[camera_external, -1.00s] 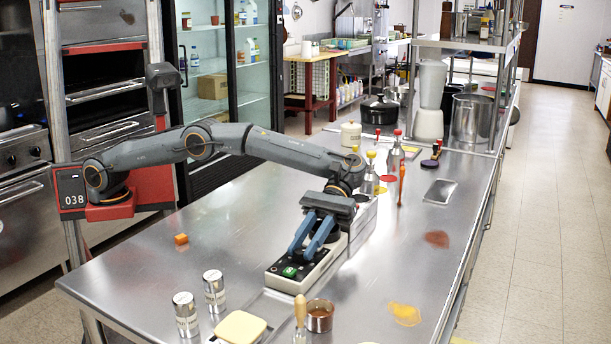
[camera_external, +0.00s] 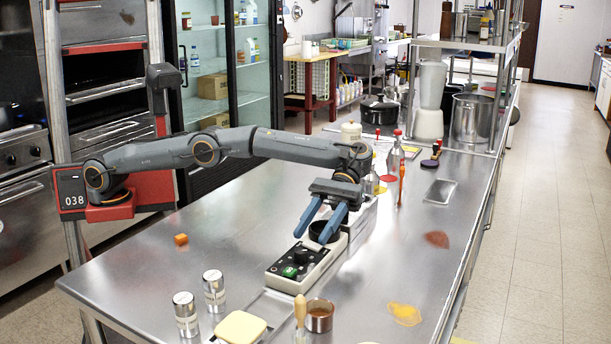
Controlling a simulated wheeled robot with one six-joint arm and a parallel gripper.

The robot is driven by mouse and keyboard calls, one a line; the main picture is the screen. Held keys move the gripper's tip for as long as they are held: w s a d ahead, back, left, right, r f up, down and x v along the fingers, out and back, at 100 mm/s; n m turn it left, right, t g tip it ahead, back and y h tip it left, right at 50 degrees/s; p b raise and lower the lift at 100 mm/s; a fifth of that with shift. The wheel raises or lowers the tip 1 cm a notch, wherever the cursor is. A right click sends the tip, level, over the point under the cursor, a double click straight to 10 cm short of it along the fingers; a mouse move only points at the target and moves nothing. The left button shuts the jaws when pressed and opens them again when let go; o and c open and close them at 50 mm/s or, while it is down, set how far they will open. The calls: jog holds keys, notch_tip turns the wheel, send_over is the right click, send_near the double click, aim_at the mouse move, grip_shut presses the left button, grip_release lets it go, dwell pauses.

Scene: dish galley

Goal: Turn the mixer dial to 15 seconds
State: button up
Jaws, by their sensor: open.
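The mixer (camera_external: 283,286) is a low, pale-sided unit with a black top panel on the steel counter. Its panel carries a green button (camera_external: 289,272) and a dark dial (camera_external: 301,255) just behind it. The dial's pointer and markings are too small to read. A round black part (camera_external: 324,231) shows farther back on the mixer, partly behind the fingers. My gripper (camera_external: 311,239) is open and empty, its two blue fingers pointing down above the panel behind the dial. The fingers appear apart from the dial.
A yellow block (camera_external: 241,328), a wooden-handled tool (camera_external: 300,311) and a small metal pot (camera_external: 319,316) are in front. Bottles (camera_external: 397,158) stand behind. The counter's right side has flat stains (camera_external: 404,313).

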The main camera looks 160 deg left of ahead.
jog(key=shift+p+v, duration=0.5)
jog(key=shift+v, duration=0.85)
